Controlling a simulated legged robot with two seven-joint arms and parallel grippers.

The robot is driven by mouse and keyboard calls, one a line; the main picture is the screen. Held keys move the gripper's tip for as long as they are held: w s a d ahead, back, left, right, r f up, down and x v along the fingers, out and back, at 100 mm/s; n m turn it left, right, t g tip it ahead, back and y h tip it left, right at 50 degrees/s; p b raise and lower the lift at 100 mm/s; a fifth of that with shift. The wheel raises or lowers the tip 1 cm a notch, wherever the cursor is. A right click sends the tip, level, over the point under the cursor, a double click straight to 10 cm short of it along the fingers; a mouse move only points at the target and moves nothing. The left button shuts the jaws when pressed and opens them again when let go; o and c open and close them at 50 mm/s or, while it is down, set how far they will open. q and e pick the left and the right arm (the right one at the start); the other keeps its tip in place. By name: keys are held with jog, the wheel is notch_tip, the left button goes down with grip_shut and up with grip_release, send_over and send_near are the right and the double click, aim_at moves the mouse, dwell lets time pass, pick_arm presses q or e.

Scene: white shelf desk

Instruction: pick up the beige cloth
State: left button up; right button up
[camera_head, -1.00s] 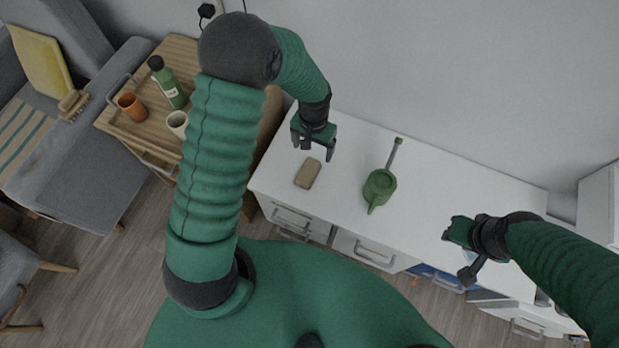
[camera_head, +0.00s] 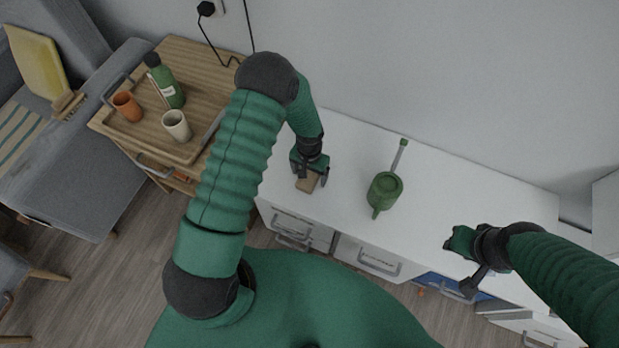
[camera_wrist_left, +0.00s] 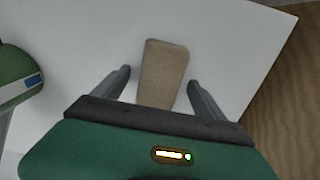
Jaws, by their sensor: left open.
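The beige cloth (camera_head: 308,184) is a small folded rectangle lying on the white desk top (camera_head: 345,150), near its left front edge. My left gripper (camera_head: 310,181) is over the cloth and partly hides it in the head view. In the left wrist view the cloth (camera_wrist_left: 163,72) lies between the two spread fingers of the left gripper (camera_wrist_left: 160,85), with a gap on each side. The left gripper is open and empty.
A green watering can (camera_head: 384,190) stands on the desk right of the cloth; it also shows at the left edge of the wrist view (camera_wrist_left: 14,78). A wooden trolley (camera_head: 200,80) with an orange cup, a white cup and a green bottle stands left of the desk.

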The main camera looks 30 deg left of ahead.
aim_at(310, 177)
pick_arm(q)
jog(key=shift+r, duration=0.1)
jog(key=shift+c, duration=1.3)
jog(key=c, duration=1.2)
jog(key=shift+r+p, duration=0.4)
jog(key=shift+r, duration=0.2)
jog(key=r, duration=0.1)
jog(key=r+p, duration=0.1)
jog(key=shift+s+d+r, duration=0.3)
jog(key=shift+s, duration=0.1)
jog(key=s+d, duration=0.2)
jog(key=s, duration=0.2)
jog(key=s+d+p, duration=0.1)
jog(key=s+d, duration=0.2)
jog(key=s, duration=0.1)
jog(key=s+d+r+p, duration=0.1)
jog(key=s+d, duration=0.2)
jog(key=s, duration=0.1)
jog(key=shift+s+d+r, duration=0.1)
jog(key=shift+s+d, duration=0.05)
jog(key=shift+s, duration=0.15)
